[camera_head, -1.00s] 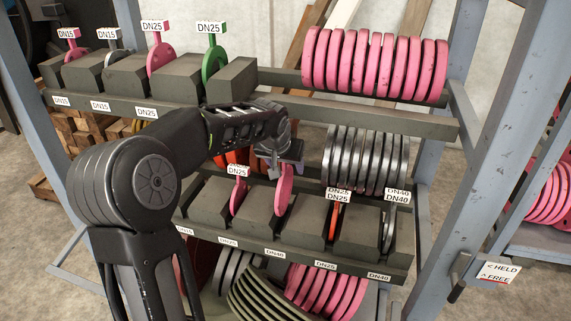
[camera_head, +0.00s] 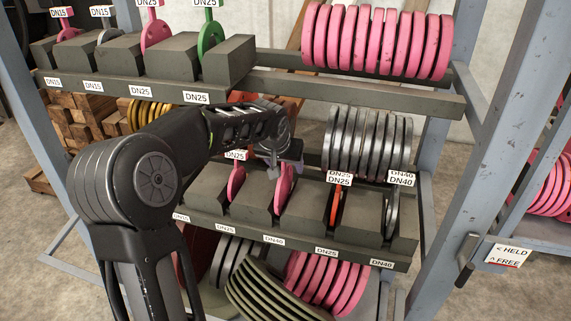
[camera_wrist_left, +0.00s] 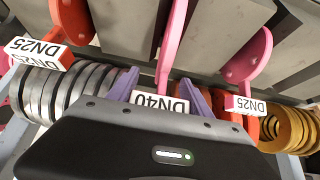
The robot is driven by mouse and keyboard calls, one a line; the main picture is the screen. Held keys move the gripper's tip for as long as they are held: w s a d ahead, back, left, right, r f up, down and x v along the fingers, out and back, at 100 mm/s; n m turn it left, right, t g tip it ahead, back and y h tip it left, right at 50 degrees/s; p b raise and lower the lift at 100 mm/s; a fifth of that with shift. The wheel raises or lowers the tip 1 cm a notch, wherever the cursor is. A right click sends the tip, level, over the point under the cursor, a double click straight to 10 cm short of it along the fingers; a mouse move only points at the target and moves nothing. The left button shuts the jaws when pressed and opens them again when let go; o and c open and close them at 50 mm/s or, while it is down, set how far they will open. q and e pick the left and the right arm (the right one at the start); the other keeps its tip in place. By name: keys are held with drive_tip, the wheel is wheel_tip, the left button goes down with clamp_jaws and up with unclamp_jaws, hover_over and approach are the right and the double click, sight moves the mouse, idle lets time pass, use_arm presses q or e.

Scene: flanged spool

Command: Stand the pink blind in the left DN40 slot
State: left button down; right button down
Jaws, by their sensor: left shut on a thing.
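The pink blind (camera_head: 284,188) hangs upright from my left gripper (camera_head: 272,170) in the head view, its disc between two dark blocks of the middle rack row. The left DN40 label (camera_head: 273,240) is on the rail below that gap. I cannot tell if the disc touches the slot's bottom. In the wrist view the purple fingers of my left gripper (camera_wrist_left: 160,92) are shut on the blind's handle, at its DN40 tag (camera_wrist_left: 160,103); the pink disc part (camera_wrist_left: 172,45) extends beyond. My right gripper is in neither view.
A pink DN25 blind (camera_head: 236,182) stands in the slot to the left, and an orange DN25 blind (camera_head: 335,207) to the right. A grey DN40 blind (camera_head: 392,213) stands at the right end. Silver discs (camera_head: 368,140) sit behind; pink discs (camera_head: 375,42) sit above.

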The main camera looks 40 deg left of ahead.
use_arm(q)
drive_tip(key=shift+w+r, duration=0.1)
drive_tip(key=shift+r, duration=0.1)
drive_tip(key=c, duration=0.7)
unclamp_jaws()
drive_tip(key=o, duration=0.3)
drive_tip(key=shift+f, duration=0.1)
drive_tip(key=shift+o, duration=0.2)
drive_tip(key=shift+s+f, duration=0.25)
drive_tip(key=shift+s+d+r, duration=0.1)
drive_tip(key=shift+r, duration=0.25)
drive_tip(key=v, duration=0.7)
drive_tip(key=shift+r+b, duration=0.2)
drive_tip(key=shift+b, duration=0.2)
